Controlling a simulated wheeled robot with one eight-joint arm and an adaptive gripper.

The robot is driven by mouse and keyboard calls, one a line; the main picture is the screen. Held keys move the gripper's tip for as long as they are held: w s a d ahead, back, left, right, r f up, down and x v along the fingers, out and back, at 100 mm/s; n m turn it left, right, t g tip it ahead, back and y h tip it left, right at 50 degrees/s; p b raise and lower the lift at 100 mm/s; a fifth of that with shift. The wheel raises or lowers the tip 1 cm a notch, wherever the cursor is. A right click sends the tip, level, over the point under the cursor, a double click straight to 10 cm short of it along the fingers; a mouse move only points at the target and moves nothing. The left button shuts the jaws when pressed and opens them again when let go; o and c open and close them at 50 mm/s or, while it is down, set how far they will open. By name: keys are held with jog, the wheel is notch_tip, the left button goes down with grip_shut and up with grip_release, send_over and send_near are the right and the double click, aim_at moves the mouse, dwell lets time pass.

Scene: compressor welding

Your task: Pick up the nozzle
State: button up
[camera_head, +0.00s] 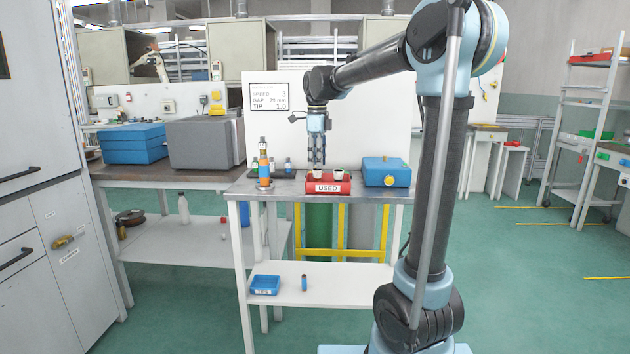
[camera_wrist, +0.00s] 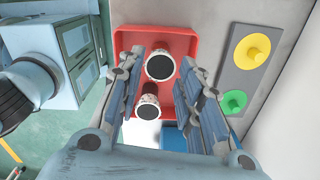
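A red tray marked USED (camera_head: 328,188) stands on the metal bench top and holds two white cup-like pieces, which look like nozzles. In the wrist view the tray (camera_wrist: 180,43) shows both: one nozzle (camera_wrist: 160,66) has a dark round opening, and a second dark-ended one (camera_wrist: 148,108) lies nearer the gripper base. My gripper (camera_head: 318,160) points down just above the tray. In the wrist view its fingers (camera_wrist: 164,62) are spread apart, with the nozzles showing between them. No contact is visible, and the gap to the nozzles is hard to judge.
A blue box (camera_head: 387,172) with a yellow knob stands right of the tray. An orange-and-blue upright torch-like tool (camera_head: 264,168) stands left. A white panel (camera_head: 375,125) rises behind. A small blue bin (camera_head: 265,285) sits on the lower shelf.

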aim_at(317, 173)
jog(key=shift+w+f, duration=0.1)
jog(key=shift+f, duration=3.05)
grip_shut()
